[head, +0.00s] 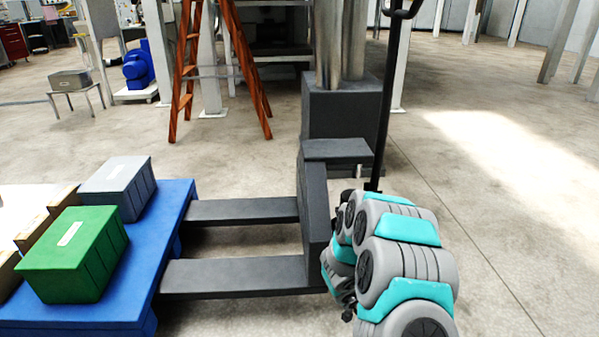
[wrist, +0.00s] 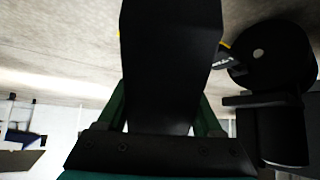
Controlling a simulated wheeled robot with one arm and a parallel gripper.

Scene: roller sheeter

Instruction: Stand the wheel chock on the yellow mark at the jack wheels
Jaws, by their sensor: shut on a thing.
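The wheel chock (wrist: 170,60) is a black block that fills the middle of the wrist view. My gripper (wrist: 163,108) is shut on it, with a green finger on either side. A round black jack wheel (wrist: 275,55) is to the right of the chock in that view. A thin sliver of the yellow mark (wrist: 228,42) shows between chock and wheel; the chock hides the rest. I cannot tell whether the chock touches the floor. In the head view the dark grey pallet jack (head: 315,215) stands ahead, and my arm hides the gripper, chock and mark.
The jack's forks reach left under a blue pallet (head: 172,235) carrying a green bin (head: 75,255) and a grey bin (head: 118,185). The jack's black handle (head: 388,100) rises beside my arm. An orange ladder (head: 185,70) stands behind. The floor on the right is clear.

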